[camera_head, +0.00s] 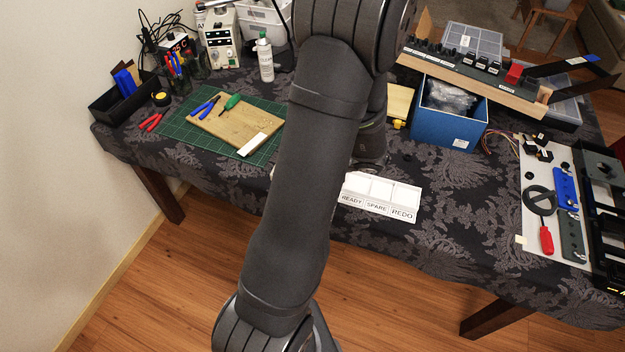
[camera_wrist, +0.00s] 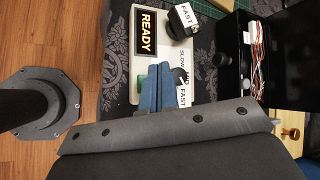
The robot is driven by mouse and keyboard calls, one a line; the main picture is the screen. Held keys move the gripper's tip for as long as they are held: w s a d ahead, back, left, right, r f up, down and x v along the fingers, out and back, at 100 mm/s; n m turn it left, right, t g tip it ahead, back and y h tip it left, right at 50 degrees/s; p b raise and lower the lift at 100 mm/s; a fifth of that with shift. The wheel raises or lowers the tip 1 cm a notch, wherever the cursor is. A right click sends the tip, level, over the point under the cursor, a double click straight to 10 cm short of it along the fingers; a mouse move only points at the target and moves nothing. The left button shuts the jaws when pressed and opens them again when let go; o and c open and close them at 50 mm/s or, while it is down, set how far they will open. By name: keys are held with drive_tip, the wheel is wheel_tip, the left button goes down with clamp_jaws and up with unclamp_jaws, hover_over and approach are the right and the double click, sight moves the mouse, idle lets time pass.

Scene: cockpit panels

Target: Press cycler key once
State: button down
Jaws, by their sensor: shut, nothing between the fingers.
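In the wrist view a white panel (camera_wrist: 120,80) carries a dark display reading READY (camera_wrist: 146,33). A green key (camera_wrist: 139,88) shows on it at the left of my fingers, partly covered; no label marks it as the cycler key. My gripper (camera_wrist: 160,66) has its two blue fingers together, empty, over the panel between the green key and a black knob (camera_wrist: 179,76). Whether the fingertips touch anything is unclear. In the head view my own arm hides the gripper and this panel.
A black box with wires (camera_wrist: 255,50) is further right. In the head view a white tray labelled READY, SPARE, REDO (camera_head: 376,207) and a blue box (camera_head: 440,132) stand right of my arm.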

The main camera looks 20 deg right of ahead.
drive_tip(key=shift+f, duration=1.6)
idle(0.8)
drive_tip(key=shift+f, duration=0.4)
drive_tip(key=shift+f, duration=0.55)
idle(0.6)
drive_tip(key=shift+r, duration=1)
drive_tip(key=shift+r, duration=2.5)
